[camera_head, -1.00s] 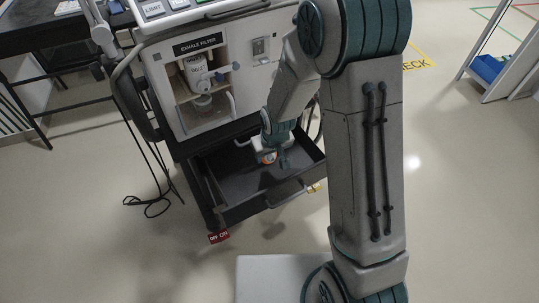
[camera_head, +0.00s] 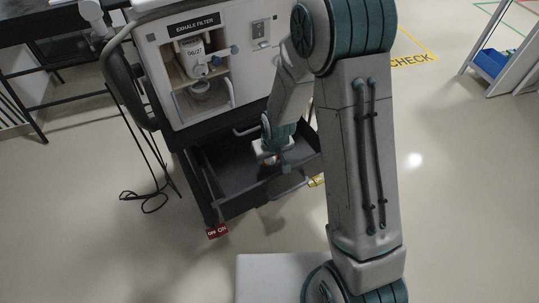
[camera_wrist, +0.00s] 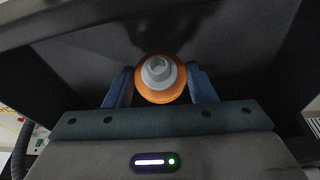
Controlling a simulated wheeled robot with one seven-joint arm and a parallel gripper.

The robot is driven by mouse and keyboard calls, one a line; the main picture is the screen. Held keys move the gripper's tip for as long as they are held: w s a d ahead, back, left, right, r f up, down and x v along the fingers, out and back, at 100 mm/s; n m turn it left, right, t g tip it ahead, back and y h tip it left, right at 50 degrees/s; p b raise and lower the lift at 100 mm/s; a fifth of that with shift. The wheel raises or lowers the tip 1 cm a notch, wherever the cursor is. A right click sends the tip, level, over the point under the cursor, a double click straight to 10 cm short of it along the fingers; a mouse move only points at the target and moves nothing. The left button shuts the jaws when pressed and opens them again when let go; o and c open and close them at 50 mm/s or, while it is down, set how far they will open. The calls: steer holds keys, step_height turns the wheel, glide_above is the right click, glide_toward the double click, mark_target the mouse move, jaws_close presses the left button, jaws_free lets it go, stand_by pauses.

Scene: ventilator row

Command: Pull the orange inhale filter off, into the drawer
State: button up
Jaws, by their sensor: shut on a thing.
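The orange inhale filter (camera_wrist: 160,90) has a grey round port facing the wrist camera. My gripper (camera_wrist: 161,88) is shut on it, with one blue finger on each side. In the head view my gripper (camera_head: 272,158) reaches down into the open dark drawer (camera_head: 228,168), near the drawer's front. The drawer's dark walls surround the filter in the wrist view. I cannot tell whether the filter touches the drawer floor.
The ventilator (camera_head: 159,75) stands above the drawer, with its exhale filter compartment open and a white canister (camera_head: 193,55) inside. The drawer handle (camera_head: 287,184) sticks out in front. A black cable (camera_head: 150,195) lies on the floor at left. The drawer floor left of my gripper looks clear.

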steer(key=o, duration=1.5)
steer(key=shift+r, duration=0.1)
steer(key=shift+w+a+r+p+v, duration=0.1)
steer(key=shift+w+p+v, duration=0.15)
steer(key=shift+p+v, duration=2.4)
steer(key=shift+w+a+r+p+v, duration=0.1)
steer(key=shift+w+p+v, duration=0.4)
steer(key=shift+v, duration=4)
steer(key=shift+w+a+p+v, duration=0.1)
steer(key=shift+p+v, duration=1.8)
steer(key=shift+v, duration=1.7)
